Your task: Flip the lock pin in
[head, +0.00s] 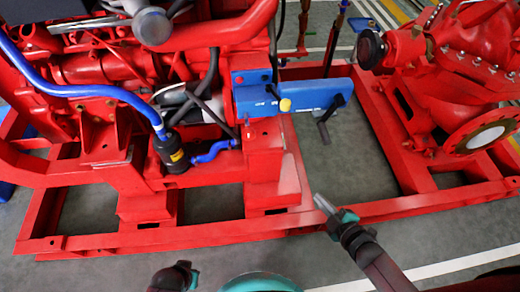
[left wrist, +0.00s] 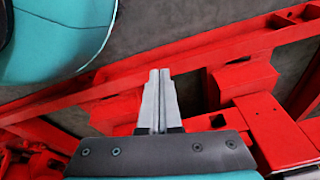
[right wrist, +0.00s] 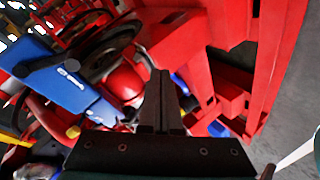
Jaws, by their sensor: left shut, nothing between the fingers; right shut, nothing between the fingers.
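I cannot pick out the lock pin for certain. A blue panel (head: 305,95) on the red machine carries a yellow knob (head: 285,105), a small red knob (head: 239,79) and a dark crank handle (head: 325,126). The panel also shows at the left of the right wrist view (right wrist: 68,88), with the yellow knob (right wrist: 73,131) below it. My right gripper (head: 319,201) is shut and empty, in front of the panel and apart from it. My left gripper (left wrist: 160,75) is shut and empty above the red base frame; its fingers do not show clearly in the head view.
The red base frame (head: 345,212) runs across the front. A red pump (head: 455,85) stands at the right. A blue hose (head: 80,90) and a black canister (head: 172,152) sit left of the panel. Grey floor (head: 350,150) shows inside the frame's right opening.

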